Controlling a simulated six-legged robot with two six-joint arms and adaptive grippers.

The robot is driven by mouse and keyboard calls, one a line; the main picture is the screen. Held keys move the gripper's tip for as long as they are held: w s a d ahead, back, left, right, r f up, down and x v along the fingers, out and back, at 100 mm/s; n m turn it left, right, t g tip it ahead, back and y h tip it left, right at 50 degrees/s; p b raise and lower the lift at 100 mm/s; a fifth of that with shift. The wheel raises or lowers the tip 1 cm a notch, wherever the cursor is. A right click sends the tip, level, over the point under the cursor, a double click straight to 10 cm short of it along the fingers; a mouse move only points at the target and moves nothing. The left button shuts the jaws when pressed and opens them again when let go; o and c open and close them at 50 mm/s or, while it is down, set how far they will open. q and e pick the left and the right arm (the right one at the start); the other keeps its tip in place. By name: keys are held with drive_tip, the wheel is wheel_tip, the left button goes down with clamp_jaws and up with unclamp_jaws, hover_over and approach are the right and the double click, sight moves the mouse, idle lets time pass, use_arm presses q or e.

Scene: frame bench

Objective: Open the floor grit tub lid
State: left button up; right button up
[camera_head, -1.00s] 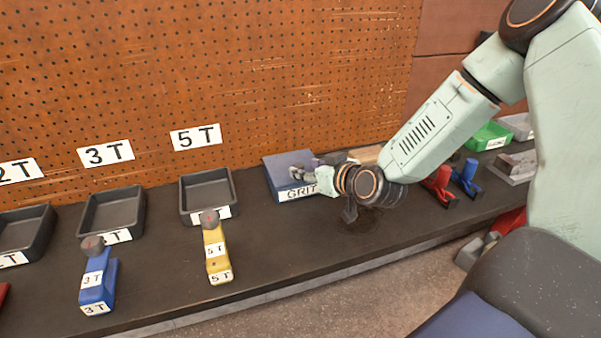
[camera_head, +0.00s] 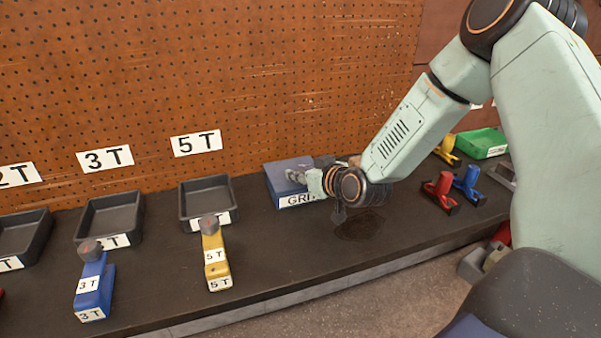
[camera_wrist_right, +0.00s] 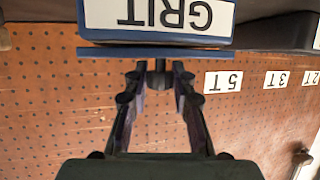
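The blue grit tub (camera_head: 283,192) with its white GRIT label stands on the dark bench against the pegboard. In the right wrist view the picture is upside down, and the tub's label (camera_wrist_right: 160,15) fills the top. The lid's blue edge (camera_wrist_right: 155,52) runs along the tub as a thin strip; I cannot tell whether it is raised. My right gripper (camera_head: 297,177) is at the tub's lid. In the wrist view its two fingers (camera_wrist_right: 157,88) are apart, with a small dark piece (camera_wrist_right: 160,74) between them near the lid edge. Contact is unclear. My left gripper is out of view.
Dark trays (camera_head: 207,183) stand to the left, with blue (camera_head: 94,290) and yellow (camera_head: 215,262) labelled tools in front. Red (camera_head: 439,190) and blue (camera_head: 467,183) tools and a green bin (camera_head: 481,144) are at the right. The bench before the tub is clear.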

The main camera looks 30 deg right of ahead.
clamp_jaws()
drive_tip(key=shift+r, duration=0.1)
idle(0.3)
